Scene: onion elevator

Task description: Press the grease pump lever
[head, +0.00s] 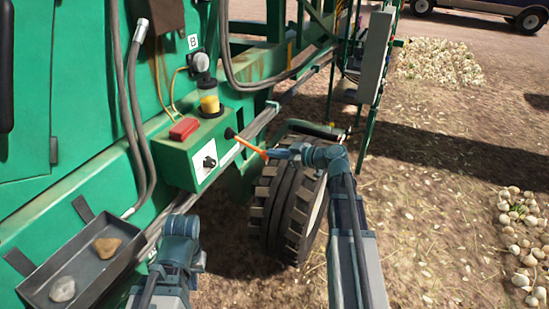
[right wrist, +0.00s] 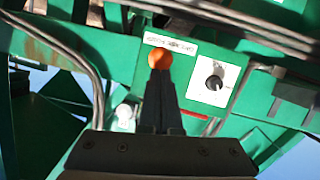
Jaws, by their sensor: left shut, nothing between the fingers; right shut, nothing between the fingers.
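The grease pump lever (head: 249,144) sticks out from the side of a green box on the machine, with a black end at the box and an orange rod. Its round orange end (right wrist: 160,60) shows in the right wrist view, right at the fingertips. My right gripper (head: 275,154) is shut and empty at the outer end of the lever; I cannot tell whether it touches. Its dark fingers (right wrist: 160,95) also show in the right wrist view. My left gripper (head: 186,232) is low in front of the machine, away from the lever, shut, its fingertips hard to make out.
The green box (head: 176,161) carries a red part (head: 185,129), a yellow reservoir (head: 209,105) and a dial (head: 209,162). A metal tray (head: 85,262) with two stones is at lower left. A large tyre (head: 285,210) stands below the lever. Open ground lies right.

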